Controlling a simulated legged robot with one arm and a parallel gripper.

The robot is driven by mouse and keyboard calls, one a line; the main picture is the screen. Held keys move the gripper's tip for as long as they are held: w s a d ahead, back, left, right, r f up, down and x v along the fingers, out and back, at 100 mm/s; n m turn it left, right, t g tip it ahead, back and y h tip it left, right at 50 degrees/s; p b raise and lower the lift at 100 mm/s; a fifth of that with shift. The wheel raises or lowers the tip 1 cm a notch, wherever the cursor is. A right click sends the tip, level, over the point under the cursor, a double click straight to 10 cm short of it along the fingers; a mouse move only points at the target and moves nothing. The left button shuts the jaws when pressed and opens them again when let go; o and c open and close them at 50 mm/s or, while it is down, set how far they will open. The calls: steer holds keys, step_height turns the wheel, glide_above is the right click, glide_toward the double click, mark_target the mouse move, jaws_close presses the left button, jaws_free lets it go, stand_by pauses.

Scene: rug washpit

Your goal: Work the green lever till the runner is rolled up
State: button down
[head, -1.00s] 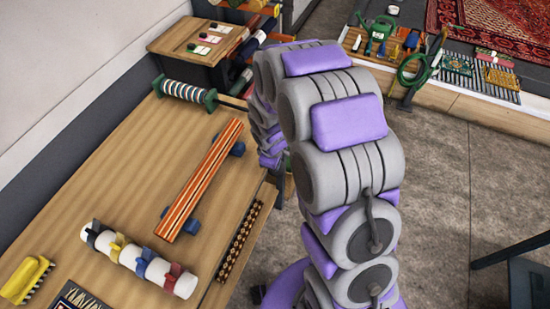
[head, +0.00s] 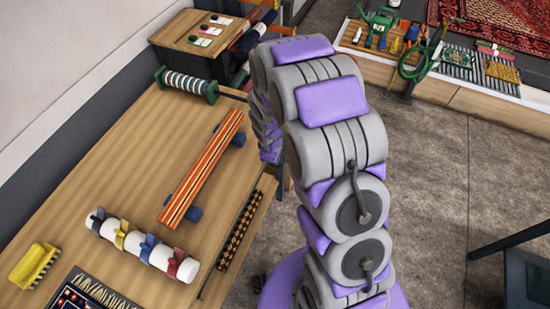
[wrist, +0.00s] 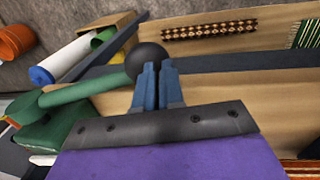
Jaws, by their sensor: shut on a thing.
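A green lever (wrist: 85,92) with a round black knob (wrist: 147,59) runs in from the left in the wrist view. My gripper (wrist: 158,68) has its two blue fingers close together at the knob, shut on the lever's knob end. My arm hides the gripper and lever in the head view. A roll striped red, white and blue between green end discs (head: 187,85) lies at the table's far end. An orange-striped strip (head: 203,168) lies flat across blue supports on the table. I cannot tell which of these is the runner.
A white roller with coloured clips (head: 142,245), a yellow brush (head: 35,266) and a dark patterned rug (head: 88,296) are on the near table. A wooden box (head: 196,58) stands beyond it. A low platform (head: 485,108) holds tools.

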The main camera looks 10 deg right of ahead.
steer(key=shift+s+d+f+g, duration=0.1)
steer(key=shift+s+f+g, duration=0.2)
steer(key=shift+s+f, duration=0.2)
steer(key=s+a+r+p, duration=0.1)
steer(key=r+p, duration=0.1)
steer(key=r, duration=0.5)
steer(key=s+a+r+p, duration=0.2)
steer(key=r, duration=0.5)
steer(key=shift+a, duration=0.15)
stand_by(0.5)
steer(key=s+d+r+m+g, duration=0.1)
steer(key=s+r+m, duration=0.2)
steer(key=s, duration=0.6)
steer(key=s+d+r+m+g, duration=0.1)
steer(key=s+r+m, duration=0.3)
steer(key=s+r, duration=0.4)
steer(key=s+d+r+m+y, duration=0.1)
steer(key=s+d+r+m, duration=0.2)
steer(key=s, duration=0.7)
step_height(320, 180, up, 2)
steer(key=shift+r+m+g, duration=0.15)
steer(key=shift+m+g, duration=0.25)
